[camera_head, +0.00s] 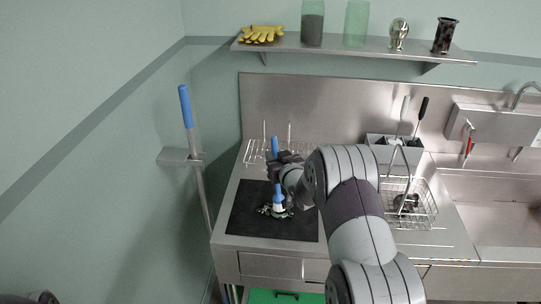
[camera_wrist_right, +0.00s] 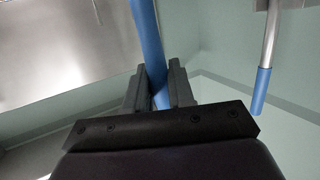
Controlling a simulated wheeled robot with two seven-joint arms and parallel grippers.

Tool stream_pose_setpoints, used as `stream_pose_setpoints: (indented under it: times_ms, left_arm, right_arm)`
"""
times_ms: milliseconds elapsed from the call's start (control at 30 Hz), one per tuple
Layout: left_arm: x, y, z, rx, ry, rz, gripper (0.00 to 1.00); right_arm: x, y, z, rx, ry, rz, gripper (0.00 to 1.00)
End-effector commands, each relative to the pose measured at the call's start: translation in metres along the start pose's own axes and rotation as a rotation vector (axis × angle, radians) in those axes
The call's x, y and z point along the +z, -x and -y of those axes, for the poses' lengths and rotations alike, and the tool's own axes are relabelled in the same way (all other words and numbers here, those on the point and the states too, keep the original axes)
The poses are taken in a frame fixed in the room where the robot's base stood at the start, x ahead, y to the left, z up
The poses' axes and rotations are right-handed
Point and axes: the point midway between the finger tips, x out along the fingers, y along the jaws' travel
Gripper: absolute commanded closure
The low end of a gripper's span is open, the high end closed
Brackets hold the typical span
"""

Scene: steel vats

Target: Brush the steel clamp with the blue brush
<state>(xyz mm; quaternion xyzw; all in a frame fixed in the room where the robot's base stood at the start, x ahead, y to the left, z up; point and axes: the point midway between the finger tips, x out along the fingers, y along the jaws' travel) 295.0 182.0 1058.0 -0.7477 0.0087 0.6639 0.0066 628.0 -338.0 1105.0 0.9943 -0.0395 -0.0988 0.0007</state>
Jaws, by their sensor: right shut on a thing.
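My right gripper (camera_head: 284,163) is shut on the handle of the blue brush (camera_head: 275,149), which stands close to upright. The brush's white and blue lower end (camera_head: 278,200) is down at the steel clamp (camera_head: 276,211), which lies on the black mat (camera_head: 245,221). The bristles and the clamp overlap in the head view, and I cannot tell how firmly they touch. In the right wrist view the blue handle (camera_wrist_right: 148,45) runs up between my fingers. My left gripper is not in view; only a dark bit of my own body shows at the bottom left.
A wire rack (camera_head: 258,152) stands behind the mat. A grey caddy (camera_head: 380,146) with tools and a wire basket (camera_head: 421,213) stand to the right, before the sink (camera_head: 500,205). A blue-handled pole (camera_head: 185,105) is at the left wall. A shelf (camera_head: 350,47) hangs above.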

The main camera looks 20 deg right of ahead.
Motion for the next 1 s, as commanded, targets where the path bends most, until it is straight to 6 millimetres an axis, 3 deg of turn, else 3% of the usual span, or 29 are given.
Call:
stream_pose_setpoints:
  times_ms: [433, 1000]
  left_arm:
    - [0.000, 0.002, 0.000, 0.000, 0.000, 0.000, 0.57]
    - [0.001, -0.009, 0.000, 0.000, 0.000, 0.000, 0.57]
  right_arm:
    - [0.007, 0.019, -0.017, 0.000, 0.001, 0.003, 1.00]
    - [0.001, -0.004, 0.004, -0.002, 0.000, 0.002, 1.00]
